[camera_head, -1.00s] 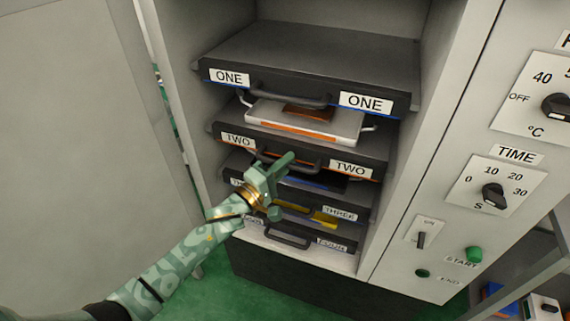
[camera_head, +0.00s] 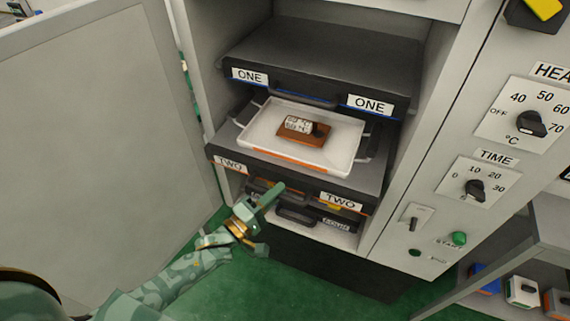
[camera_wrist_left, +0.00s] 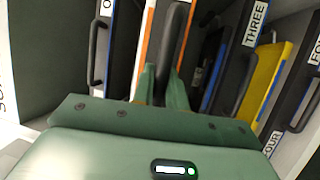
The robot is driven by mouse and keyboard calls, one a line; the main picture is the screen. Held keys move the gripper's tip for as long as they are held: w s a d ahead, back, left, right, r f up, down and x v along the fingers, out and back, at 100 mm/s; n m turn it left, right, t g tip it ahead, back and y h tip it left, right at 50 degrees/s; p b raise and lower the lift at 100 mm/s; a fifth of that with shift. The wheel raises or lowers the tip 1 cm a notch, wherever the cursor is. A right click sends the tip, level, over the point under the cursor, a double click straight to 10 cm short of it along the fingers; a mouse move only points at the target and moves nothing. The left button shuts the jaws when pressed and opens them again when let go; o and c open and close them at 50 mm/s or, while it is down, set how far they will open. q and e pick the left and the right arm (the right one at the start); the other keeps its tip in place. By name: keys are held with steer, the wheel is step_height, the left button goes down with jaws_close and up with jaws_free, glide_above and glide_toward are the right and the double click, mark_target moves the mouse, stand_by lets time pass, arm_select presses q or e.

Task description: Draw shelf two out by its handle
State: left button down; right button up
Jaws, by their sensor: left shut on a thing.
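Shelf two (camera_head: 222,152) is a dark shelf with white TWO labels and an orange edge line. It sticks out of the cabinet, past shelf one (camera_head: 320,65) above it. A white tray (camera_head: 345,152) with a brown block lies on it. My left gripper (camera_head: 268,205) is at the shelf's front, shut on its dark handle. In the left wrist view the handle (camera_wrist_left: 175,35) stands between the two green fingers (camera_wrist_left: 162,85). The gripper hides part of the handle in the head view. My right gripper is not in view.
The open cabinet door (camera_head: 90,130) stands at the left. Shelf four (camera_head: 336,225) shows low in the cabinet, below shelf two. A control panel (camera_head: 470,170) with knobs is at the right. Green floor (camera_head: 300,285) is clear in front.

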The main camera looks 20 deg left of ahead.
arm_select(q)
steer(key=s+p, duration=0.5)
steer(key=s, duration=1.1)
steer(key=shift+s+a, duration=0.3)
steer(key=c, duration=1.4)
jaws_free()
steer(key=b+v, duration=0.1)
steer(key=v, duration=1.5)
steer(key=shift+s+a+b, duration=0.15)
steer(key=shift+b, duration=0.2)
